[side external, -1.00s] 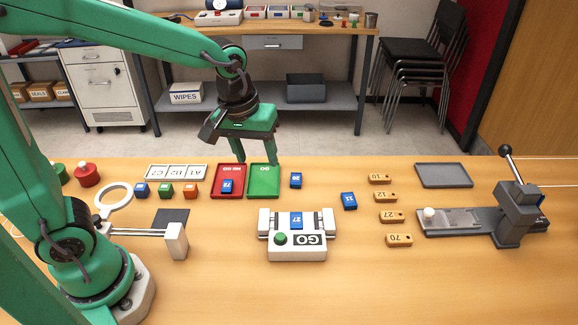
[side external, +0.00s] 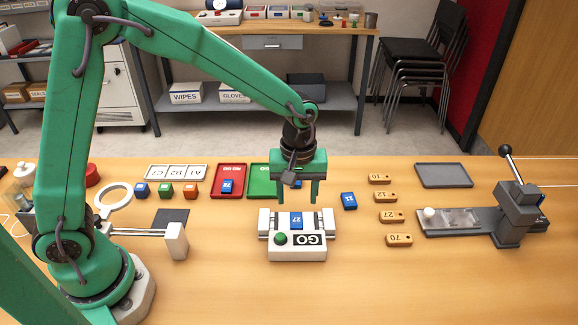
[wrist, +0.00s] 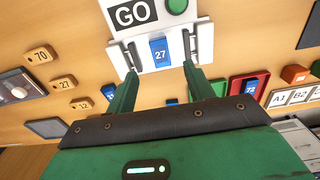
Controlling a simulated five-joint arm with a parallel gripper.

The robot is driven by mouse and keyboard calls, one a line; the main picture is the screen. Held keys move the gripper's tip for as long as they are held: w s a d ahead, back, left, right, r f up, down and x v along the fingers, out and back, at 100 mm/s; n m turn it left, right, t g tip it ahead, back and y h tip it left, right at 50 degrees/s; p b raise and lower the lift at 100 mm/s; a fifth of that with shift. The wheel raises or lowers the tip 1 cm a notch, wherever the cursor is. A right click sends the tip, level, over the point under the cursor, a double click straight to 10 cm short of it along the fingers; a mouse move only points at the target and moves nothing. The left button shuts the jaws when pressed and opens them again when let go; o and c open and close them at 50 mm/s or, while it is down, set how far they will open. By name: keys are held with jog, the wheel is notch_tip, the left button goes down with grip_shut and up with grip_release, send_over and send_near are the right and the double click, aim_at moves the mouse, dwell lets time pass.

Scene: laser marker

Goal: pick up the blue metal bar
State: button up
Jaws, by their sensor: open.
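Several blue metal bars show. One marked 27 (side external: 296,221) lies on the white GO fixture (side external: 283,253), between its side jaws; it also shows in the wrist view (wrist: 159,52). Another (side external: 349,201) lies on the table right of the fixture. One (side external: 227,187) lies in the red tray (side external: 239,170). A further bar (wrist: 172,102) lies behind the fixture, partly hidden by my gripper in the side view. My gripper (side external: 299,201) is open and empty, pointing down, above the table just behind the fixture. In the wrist view its fingers (wrist: 160,70) reach toward bar 27.
A green tray (side external: 262,180) stands left of my gripper. Wooden tags (side external: 392,216) lie to the right, before a lever press (side external: 517,213). A ring-shaped magnifier (side external: 114,198) and coloured cubes (side external: 165,190) are at left. The front table area is clear.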

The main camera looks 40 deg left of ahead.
aim_at(297, 221)
jog(key=shift+f, duration=1.15)
jog(key=shift+f, duration=2.6)
grip_shut()
jog(key=shift+r, duration=0.2)
